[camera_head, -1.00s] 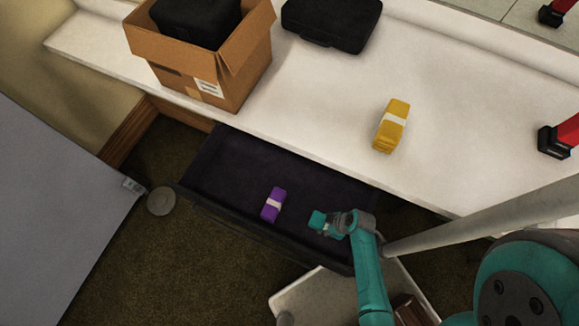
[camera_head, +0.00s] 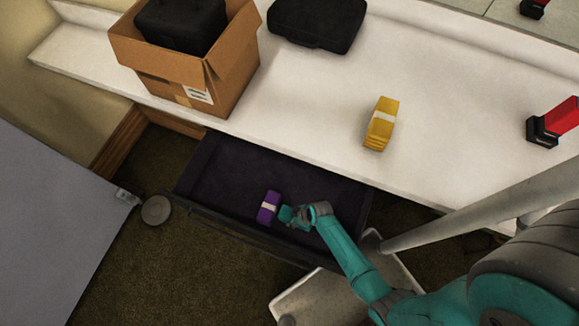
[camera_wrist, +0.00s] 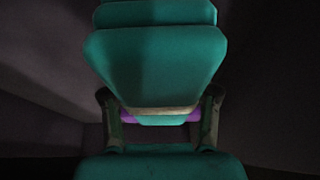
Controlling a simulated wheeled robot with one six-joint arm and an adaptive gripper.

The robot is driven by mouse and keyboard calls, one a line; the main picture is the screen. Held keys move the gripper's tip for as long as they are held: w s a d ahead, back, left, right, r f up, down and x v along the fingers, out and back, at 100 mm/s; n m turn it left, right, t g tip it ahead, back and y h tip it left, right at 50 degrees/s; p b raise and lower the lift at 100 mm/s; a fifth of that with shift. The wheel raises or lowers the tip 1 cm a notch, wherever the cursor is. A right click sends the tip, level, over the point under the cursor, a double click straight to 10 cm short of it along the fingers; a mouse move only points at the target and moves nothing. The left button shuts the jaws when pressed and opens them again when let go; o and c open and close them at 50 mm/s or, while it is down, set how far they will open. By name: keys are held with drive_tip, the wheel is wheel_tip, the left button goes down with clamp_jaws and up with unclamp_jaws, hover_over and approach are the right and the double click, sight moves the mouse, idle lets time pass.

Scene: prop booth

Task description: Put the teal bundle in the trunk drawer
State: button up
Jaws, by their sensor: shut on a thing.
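The teal bundle (camera_head: 287,213) is held in my gripper (camera_head: 298,216), inside the outline of the open trunk drawer (camera_head: 225,160). In the wrist view, the teal bundle (camera_wrist: 155,60) fills the middle, with its pale band low on it. My gripper's fingers (camera_wrist: 160,112) stand on either side of it, shut on it. The head view does not show clearly whether the bundle touches the drawer floor. A purple bundle (camera_head: 269,207) with a pale band lies in the drawer just left of the teal one; a little purple shows behind the teal bundle in the wrist view.
A yellow bundle (camera_head: 381,124) sits on the white counter (camera_head: 310,100) above the drawer. A cardboard box (camera_head: 190,75) with a black case in it and another black case (camera_head: 318,22) stand at the back. The drawer's left part is clear. A grey panel (camera_head: 55,210) is at left.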

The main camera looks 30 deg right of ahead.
drive_tip(key=shift+w+a+f, duration=0.6)
drive_tip(key=shift+w+f, duration=0.25)
drive_tip(key=shift+f, duration=0.05)
drive_tip(key=o, duration=1.3)
drive_tip(key=shift+o, duration=0.2)
drive_tip(key=v, duration=1.2)
drive_tip(key=shift+s, duration=0.1)
